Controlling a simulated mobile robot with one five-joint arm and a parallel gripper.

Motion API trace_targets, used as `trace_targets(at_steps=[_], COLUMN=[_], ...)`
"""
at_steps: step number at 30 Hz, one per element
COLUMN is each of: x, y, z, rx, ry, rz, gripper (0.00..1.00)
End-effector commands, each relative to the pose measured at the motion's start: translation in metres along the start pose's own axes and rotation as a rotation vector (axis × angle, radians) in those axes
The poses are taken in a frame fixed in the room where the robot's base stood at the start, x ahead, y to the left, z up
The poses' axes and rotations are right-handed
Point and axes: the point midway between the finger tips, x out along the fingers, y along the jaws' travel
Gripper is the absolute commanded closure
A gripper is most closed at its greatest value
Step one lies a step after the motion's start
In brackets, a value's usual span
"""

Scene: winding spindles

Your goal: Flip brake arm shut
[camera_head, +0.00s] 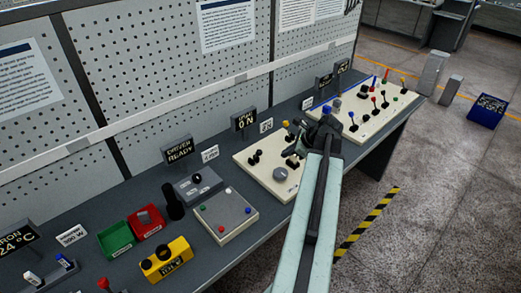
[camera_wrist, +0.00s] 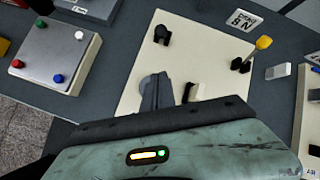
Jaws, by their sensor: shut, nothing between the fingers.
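A lever with a yellow knob (camera_wrist: 263,43) rises from a black bracket at the right edge of a cream panel (camera_wrist: 132,98); I take it for the brake arm. It leans up and to the right in the wrist view. My gripper (camera_wrist: 159,78) is shut and empty over the middle of the panel, to the left of the lever and apart from it. In the head view my gripper (camera_head: 322,122) is over the far part of the same panel (camera_head: 243,158), and my arm hides part of it. A round grey knob (camera_head: 280,174) is on the panel's near side.
A grey plate with coloured buttons (camera_wrist: 58,50) lies left of the panel. Another cream panel with several coloured levers (camera_head: 392,98) stands farther along the bench.

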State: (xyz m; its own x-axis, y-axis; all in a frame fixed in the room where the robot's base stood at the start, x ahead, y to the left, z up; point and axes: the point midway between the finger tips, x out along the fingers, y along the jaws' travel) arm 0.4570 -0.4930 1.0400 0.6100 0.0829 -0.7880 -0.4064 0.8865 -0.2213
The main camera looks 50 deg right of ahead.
Motion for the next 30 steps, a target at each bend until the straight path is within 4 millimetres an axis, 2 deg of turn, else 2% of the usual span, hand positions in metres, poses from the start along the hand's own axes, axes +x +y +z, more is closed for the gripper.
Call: trace_targets(at_steps=[1, 4, 14, 17, 27, 29, 30], x=[-0.006, -0.011, -0.004, 0.011, 0.087, 0.099, 0.095], y=[-0.005, -0.008, -0.007, -0.007, -0.008, -0.009, -0.01], z=[-0.008, -0.012, -0.012, -0.014, -0.015, -0.015, -0.003], rx=[0.042, 0.076, 0.071, 0.069, 0.068, 0.067, 0.067], ry=[-0.007, -0.012, -0.011, -0.011, -0.011, -0.01, -0.011], rz=[-0.015, -0.025, -0.023, -0.022, -0.022, -0.022, -0.021], gripper=[1.0, 1.0, 1.0, 1.0, 1.0, 1.0, 1.0])
